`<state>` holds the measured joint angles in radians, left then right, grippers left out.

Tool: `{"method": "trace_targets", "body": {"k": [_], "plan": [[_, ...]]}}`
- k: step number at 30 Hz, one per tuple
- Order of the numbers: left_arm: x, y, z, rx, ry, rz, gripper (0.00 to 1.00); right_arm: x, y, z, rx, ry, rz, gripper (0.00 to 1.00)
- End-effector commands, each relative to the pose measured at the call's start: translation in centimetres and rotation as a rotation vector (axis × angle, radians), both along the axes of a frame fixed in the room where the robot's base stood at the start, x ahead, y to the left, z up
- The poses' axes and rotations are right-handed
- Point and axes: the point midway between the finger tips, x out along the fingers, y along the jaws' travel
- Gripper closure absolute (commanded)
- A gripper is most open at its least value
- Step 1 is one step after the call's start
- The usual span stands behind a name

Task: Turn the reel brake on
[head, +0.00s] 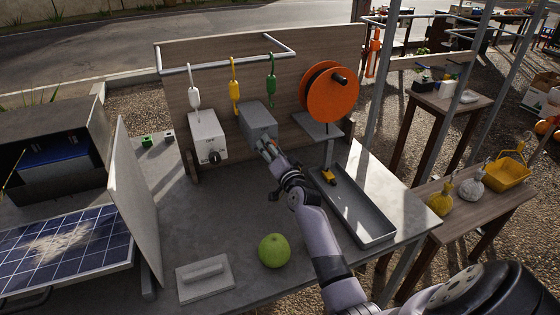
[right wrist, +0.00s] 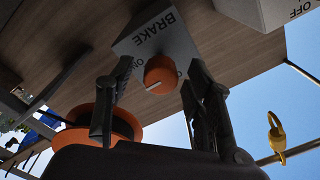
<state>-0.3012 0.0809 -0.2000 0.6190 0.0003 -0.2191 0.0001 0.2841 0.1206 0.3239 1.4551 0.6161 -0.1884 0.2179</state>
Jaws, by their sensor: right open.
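The grey brake box (head: 257,119) is fixed to the wooden back panel, left of the orange reel (head: 331,92). In the right wrist view the box (right wrist: 172,42) bears the word BRAKE and an ON label. Its round orange knob (right wrist: 160,74) has a white pointer line toward the lower left in that view. My right gripper (head: 267,148) is at the front of the box. In the right wrist view its open fingers (right wrist: 148,80) stand on either side of the knob; I cannot tell whether they touch it. My left gripper is not in view.
A white box with a black knob (head: 214,157) stands left of the brake box. White, yellow and green hooks hang above. A green apple (head: 274,250), a grey block (head: 205,278) and a long tray (head: 353,207) are on the table. A solar panel (head: 65,248) is at left.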

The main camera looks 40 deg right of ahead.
Motion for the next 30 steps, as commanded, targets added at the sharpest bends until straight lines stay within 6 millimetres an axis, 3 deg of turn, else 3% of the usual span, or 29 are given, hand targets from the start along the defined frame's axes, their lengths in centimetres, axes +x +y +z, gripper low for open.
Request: {"method": "trace_targets", "body": {"k": [9,15,30], "plan": [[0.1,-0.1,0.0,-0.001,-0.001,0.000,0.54,-6.3,1.5,-0.4,0.000,0.003,-0.001,0.52],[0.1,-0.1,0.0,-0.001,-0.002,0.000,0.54,-9.2,2.2,-0.4,0.000,0.003,-0.001,0.52],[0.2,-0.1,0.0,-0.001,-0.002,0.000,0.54,-10.2,2.4,-0.4,0.000,0.001,-0.001,0.52]]}}
